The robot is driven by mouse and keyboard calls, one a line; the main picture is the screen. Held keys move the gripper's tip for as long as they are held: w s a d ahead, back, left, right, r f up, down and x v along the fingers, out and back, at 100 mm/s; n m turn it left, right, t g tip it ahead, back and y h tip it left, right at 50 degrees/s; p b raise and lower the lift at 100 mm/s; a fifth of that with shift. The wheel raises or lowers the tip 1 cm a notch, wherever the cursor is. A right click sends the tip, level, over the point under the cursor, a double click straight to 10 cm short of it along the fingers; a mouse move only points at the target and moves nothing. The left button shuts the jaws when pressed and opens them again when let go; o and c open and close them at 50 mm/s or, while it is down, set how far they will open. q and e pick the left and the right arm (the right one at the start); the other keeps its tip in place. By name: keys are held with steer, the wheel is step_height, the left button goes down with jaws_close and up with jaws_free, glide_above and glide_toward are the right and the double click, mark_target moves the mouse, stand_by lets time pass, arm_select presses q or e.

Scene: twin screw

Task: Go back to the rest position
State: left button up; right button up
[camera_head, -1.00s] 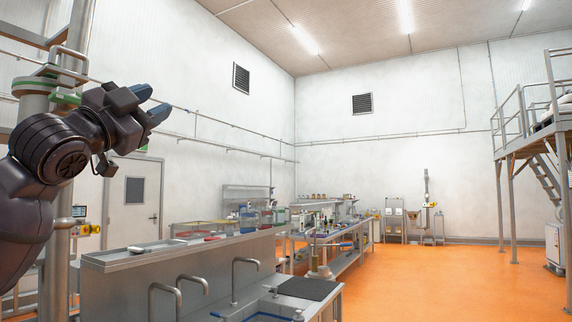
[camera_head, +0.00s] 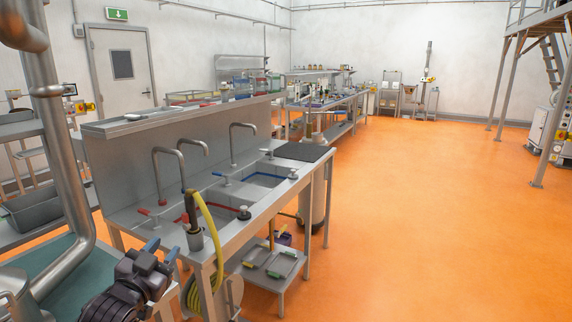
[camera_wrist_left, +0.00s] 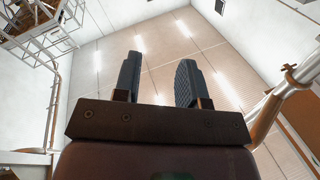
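My left gripper (camera_head: 162,252) is low at the left in the head view, in front of the steel sink bench, with its blue-tipped fingers pointing upward. In the left wrist view the two dark ribbed fingers (camera_wrist_left: 160,80) stand apart with nothing between them. They point toward the ceiling. My right gripper is in neither view.
A steel sink bench (camera_head: 262,213) with taps and a yellow hose (camera_head: 208,235) stands just beyond the left gripper. A thick steel pipe (camera_head: 62,150) rises at the left. Open orange floor (camera_head: 430,220) lies to the right.

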arm_select(q)
steer(key=s+a+f+n+g+y, duration=0.1)
steer(key=s+f+n+g+y, duration=0.2)
steer(key=s+f, duration=2.4)
step_height(320, 180, down, 3)
steer(key=n+g, duration=0.2)
steer(key=g, duration=0.2)
steer(key=shift+s+a+f+n+y, duration=0.2)
steer(key=shift+s+a+n+y, duration=0.1)
steer(key=shift+a+y, duration=0.1)
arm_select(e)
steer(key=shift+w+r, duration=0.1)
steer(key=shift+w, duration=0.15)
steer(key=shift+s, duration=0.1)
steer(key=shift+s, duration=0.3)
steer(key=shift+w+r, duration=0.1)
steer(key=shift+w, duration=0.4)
